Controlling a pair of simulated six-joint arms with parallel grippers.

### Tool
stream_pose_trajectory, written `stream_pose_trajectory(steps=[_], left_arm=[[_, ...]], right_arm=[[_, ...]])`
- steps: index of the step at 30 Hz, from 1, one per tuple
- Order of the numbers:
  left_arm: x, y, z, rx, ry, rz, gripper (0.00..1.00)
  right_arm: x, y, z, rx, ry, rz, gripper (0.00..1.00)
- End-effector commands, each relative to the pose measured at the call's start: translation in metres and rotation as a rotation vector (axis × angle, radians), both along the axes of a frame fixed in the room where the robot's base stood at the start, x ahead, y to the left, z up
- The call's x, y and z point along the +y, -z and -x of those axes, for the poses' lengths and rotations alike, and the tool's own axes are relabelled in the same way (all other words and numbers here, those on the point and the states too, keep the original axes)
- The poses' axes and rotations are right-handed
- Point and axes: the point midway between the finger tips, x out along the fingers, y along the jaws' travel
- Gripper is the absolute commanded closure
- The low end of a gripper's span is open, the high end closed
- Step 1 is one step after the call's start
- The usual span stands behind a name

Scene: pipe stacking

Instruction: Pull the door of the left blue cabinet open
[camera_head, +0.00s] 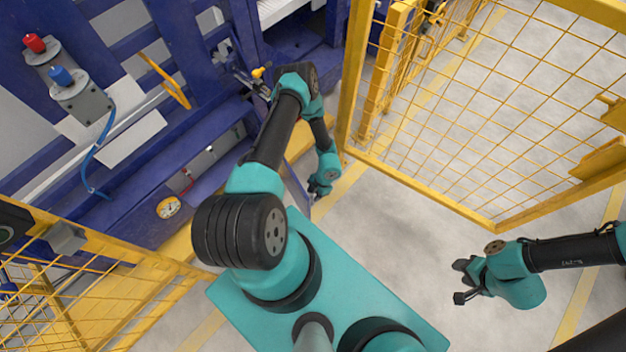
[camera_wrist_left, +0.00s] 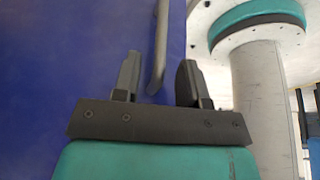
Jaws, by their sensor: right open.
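The blue cabinet (camera_head: 150,205) runs along the left side of the head view. A narrow blue-grey panel (camera_head: 296,191), which looks like its door seen nearly edge-on, stands out beside my left gripper (camera_head: 320,190). In the left wrist view, a blue door surface (camera_wrist_left: 60,70) fills the left side, with a grey bar handle (camera_wrist_left: 159,45) on it. The left gripper (camera_wrist_left: 157,82) is open there, with the handle's end between its separated fingers; contact cannot be told. My right gripper (camera_head: 463,281) is open and empty over the floor at the right.
A yellow mesh fence (camera_head: 490,110) stands at the upper right, and another yellow fence (camera_head: 60,290) at the lower left. A round gauge (camera_head: 169,207) and a blue-topped device (camera_head: 75,90) sit on the blue structure. Grey floor (camera_head: 400,230) lies clear between the arms.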

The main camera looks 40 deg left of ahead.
Motion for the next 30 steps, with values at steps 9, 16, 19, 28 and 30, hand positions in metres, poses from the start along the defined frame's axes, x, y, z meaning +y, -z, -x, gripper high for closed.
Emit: stream_pose_trajectory(steps=[9,16,19,28,30], left_arm=[[-0.005,-0.058,-0.024,-0.002,0.001,-0.001,0.61],[-0.009,-0.098,-0.040,-0.001,0.000,-0.001,0.61],[-0.011,-0.113,-0.046,-0.001,0.000,0.000,0.61],[-0.013,-0.133,-0.053,0.001,-0.001,0.000,0.61],[-0.013,-0.133,-0.053,0.001,-0.001,0.000,0.61]], right_arm=[[0.000,0.000,0.000,0.000,0.000,0.000,0.57],[0.000,0.000,0.000,0.000,0.000,0.000,0.57],[0.000,0.000,0.000,0.000,0.000,0.000,0.57],[0.000,0.000,0.000,0.000,0.000,0.000,0.57],[0.000,0.000,0.000,0.000,0.000,0.000,0.57]])
